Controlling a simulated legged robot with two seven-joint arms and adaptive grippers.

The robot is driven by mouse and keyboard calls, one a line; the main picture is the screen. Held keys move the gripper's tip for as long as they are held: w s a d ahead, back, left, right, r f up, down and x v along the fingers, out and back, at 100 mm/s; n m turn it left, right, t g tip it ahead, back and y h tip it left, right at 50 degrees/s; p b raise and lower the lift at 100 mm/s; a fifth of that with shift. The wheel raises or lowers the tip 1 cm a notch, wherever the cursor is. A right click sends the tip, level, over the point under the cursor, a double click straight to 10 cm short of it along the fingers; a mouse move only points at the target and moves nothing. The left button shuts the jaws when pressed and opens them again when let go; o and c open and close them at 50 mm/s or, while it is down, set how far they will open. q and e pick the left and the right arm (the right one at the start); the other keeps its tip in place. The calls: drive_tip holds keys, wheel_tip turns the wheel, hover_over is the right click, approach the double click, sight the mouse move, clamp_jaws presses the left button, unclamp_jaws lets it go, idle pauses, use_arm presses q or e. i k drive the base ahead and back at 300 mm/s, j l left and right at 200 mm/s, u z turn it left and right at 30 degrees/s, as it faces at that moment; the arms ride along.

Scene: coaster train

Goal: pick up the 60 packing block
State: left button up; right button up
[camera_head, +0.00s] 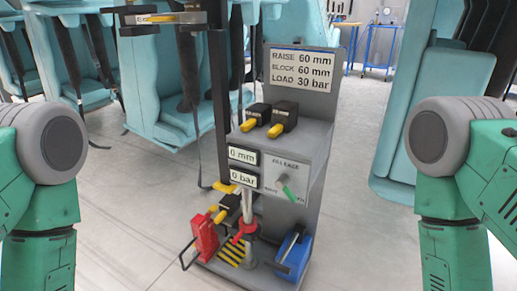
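Two black blocks with yellow handles, a left one (259,111) and a right one (286,112), rest side by side on top of the grey console. Another black piece with yellow parts (229,204) sits low at the left of the stand. No size marking is readable on any of them, so I cannot tell which is the 60 packing block. A sign (302,69) on the stand's back panel reads raise 60 mm, block 60 mm, load 30 bar. My green arms show at the left and right edges; neither gripper is in view.
The console (312,147) carries displays reading 0 mm (243,155) and 0 bar (243,179) and a green-tipped release lever (287,188). A red unit (205,238) and a blue unit (295,256) stand at its base. Teal seats (165,90) hang behind. Floor (350,210) is clear at right.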

sight(228, 205)
drive_tip(key=i+l+z, duration=0.1)
drive_tip(key=i+z, duration=0.25)
drive_tip(key=i, duration=0.65)
